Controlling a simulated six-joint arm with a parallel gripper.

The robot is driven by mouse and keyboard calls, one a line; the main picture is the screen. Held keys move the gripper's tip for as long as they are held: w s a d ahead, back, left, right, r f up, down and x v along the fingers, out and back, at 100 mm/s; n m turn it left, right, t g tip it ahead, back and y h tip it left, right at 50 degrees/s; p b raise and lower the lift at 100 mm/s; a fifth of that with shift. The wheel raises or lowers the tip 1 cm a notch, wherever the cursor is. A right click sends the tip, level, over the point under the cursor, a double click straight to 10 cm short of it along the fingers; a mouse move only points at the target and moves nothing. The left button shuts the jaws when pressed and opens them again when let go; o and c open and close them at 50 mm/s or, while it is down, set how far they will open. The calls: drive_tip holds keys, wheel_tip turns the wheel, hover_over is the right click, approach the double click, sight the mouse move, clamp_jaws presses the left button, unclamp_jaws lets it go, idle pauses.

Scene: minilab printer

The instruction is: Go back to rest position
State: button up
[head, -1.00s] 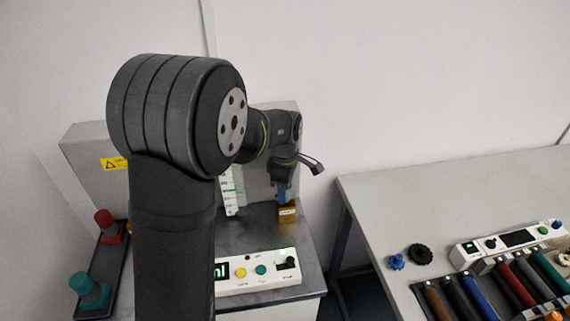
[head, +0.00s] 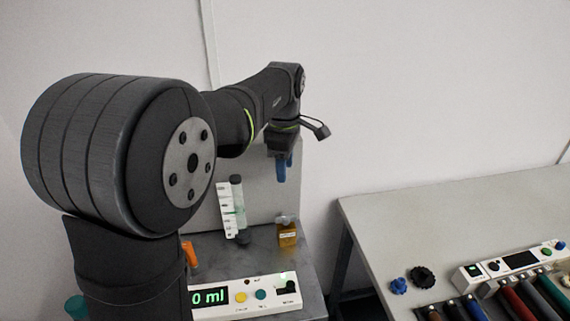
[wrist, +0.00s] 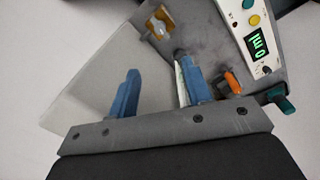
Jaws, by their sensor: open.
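My gripper (head: 281,168) hangs above the metal workstation with its blue fingers pointing down. In the wrist view the blue fingers (wrist: 160,92) stand apart, with nothing seen between them. A small amber bottle (head: 287,237) stands on the metal bench top, below and apart from the fingers. It also shows in the wrist view (wrist: 160,22), near the top edge.
A clear tube with a white scale (head: 229,210) stands left of the bottle. A control panel (head: 240,296) reads 0 ml. An orange piece (head: 190,257) is partly behind my arm. A grey table (head: 400,222) with knobs and coloured cylinders is at right.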

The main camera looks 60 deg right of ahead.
sight(285, 216)
idle(0.5)
drive_tip(key=f, duration=1.7)
drive_tip(key=shift+w+d+f, duration=0.1)
drive_tip(key=shift+d+f, duration=0.1)
drive_tip(key=shift+f, duration=0.05)
